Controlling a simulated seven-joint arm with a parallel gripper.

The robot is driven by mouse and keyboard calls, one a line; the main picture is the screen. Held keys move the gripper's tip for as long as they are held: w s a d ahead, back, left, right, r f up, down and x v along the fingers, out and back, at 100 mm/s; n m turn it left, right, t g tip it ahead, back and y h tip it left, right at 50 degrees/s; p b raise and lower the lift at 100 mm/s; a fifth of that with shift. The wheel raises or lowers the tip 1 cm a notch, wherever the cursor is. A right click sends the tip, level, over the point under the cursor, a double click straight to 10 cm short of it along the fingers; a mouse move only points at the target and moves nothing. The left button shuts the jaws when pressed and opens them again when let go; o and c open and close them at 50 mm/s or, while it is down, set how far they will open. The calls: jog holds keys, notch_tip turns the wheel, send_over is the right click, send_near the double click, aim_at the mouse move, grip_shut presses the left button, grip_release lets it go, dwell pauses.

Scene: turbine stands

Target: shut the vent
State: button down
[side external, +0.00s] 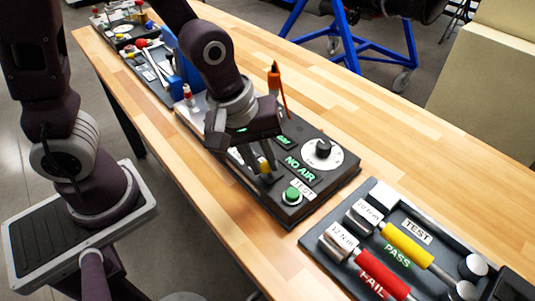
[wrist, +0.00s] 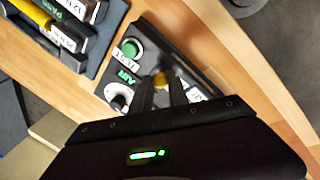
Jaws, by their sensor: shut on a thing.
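My gripper (side external: 265,175) points down over the black control panel (side external: 318,190) on the workbench. Its fingers are shut on a small yellow knob (side external: 264,165), which also shows between the fingertips in the wrist view (wrist: 161,77). The fingers hide part of the knob, and its label cannot be read, so I cannot confirm that it is the vent. The panel also has a green button (side external: 292,194) by a TEST label, a black knob on a white round dial (side external: 323,149), and green NO AIR lettering (side external: 299,168).
An orange-tipped upright tool (side external: 274,80) stands behind my gripper. A tray (side external: 325,258) with a yellow PASS wrench (side external: 407,245) and a red FAIL wrench (side external: 384,275) lies at the right. Another tool tray is at the far left. Bare wood lies behind the panel.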

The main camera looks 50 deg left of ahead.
jog(key=shift+s+f+t, duration=0.1)
jog(key=shift+s+t, duration=0.15)
jog(key=shift+t, duration=0.25)
jog(key=shift+s, duration=0.1)
jog(key=c, duration=1.3)
grip_release()
jog(key=shift+o, duration=0.2)
jog(key=v, duration=0.7)
